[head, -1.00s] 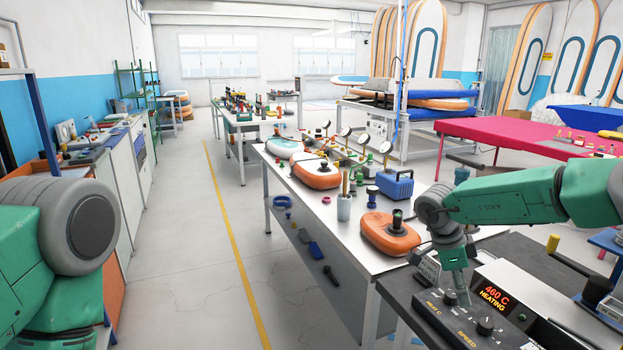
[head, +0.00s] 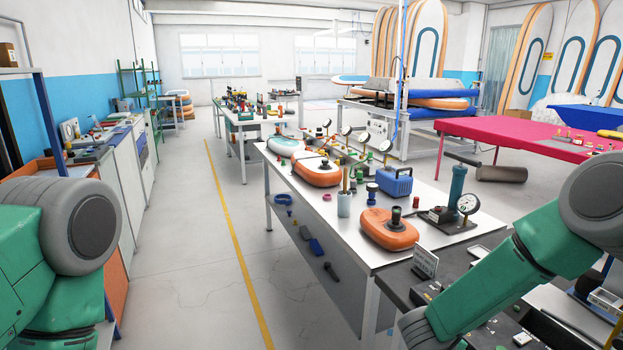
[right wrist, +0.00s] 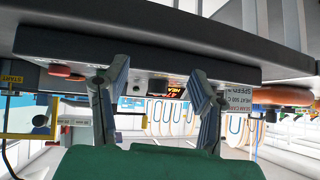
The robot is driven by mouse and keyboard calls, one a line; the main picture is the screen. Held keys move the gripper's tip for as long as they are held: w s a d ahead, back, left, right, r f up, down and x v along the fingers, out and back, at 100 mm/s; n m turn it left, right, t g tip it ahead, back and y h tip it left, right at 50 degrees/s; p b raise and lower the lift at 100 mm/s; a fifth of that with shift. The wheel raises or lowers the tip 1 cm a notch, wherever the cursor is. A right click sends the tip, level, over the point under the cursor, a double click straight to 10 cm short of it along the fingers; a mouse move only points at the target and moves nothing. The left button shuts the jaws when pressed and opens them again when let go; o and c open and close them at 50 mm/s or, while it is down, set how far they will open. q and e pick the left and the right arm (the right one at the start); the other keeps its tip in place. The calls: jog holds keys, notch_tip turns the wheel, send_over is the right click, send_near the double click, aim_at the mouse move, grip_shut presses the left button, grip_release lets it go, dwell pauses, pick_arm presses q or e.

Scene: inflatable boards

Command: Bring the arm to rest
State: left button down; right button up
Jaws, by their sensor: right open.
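My right arm (head: 515,275) comes in from the right in the head view, with its forearm slanting down to the bottom edge. Its gripper is outside the head view. In the right wrist view my right gripper (right wrist: 159,75) has its two grey fingers wide apart with nothing between them. A dark machine with a lit orange display (right wrist: 160,87) shows behind the fingers, upside down. My left arm (head: 60,260) is folded at the left edge of the head view. Its gripper is out of view.
The dark bench (head: 400,285) lies under my right arm, with a small sign (head: 426,262) on it. The white table (head: 345,235) beyond holds an orange inflatable (head: 388,229), a blue case (head: 395,181) and a pump with a gauge (head: 467,204). The floor aisle (head: 185,260) is clear.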

jog(key=s+a+f+n+t+y, duration=0.1)
jog(key=s+a+f+n+y, duration=0.2)
jog(key=s+f+n, duration=0.5)
jog(key=s+n+g+y, duration=0.5)
jog(key=s+g, duration=0.1)
jog(key=s, duration=2.3)
notch_tip(320, 180, down, 8)
jog(key=b, duration=0.8)
jog(key=shift+w+f, duration=0.2)
jog(key=shift+w, duration=0.2)
jog(key=shift+a, duration=0.1)
jog(key=shift+w, duration=0.15)
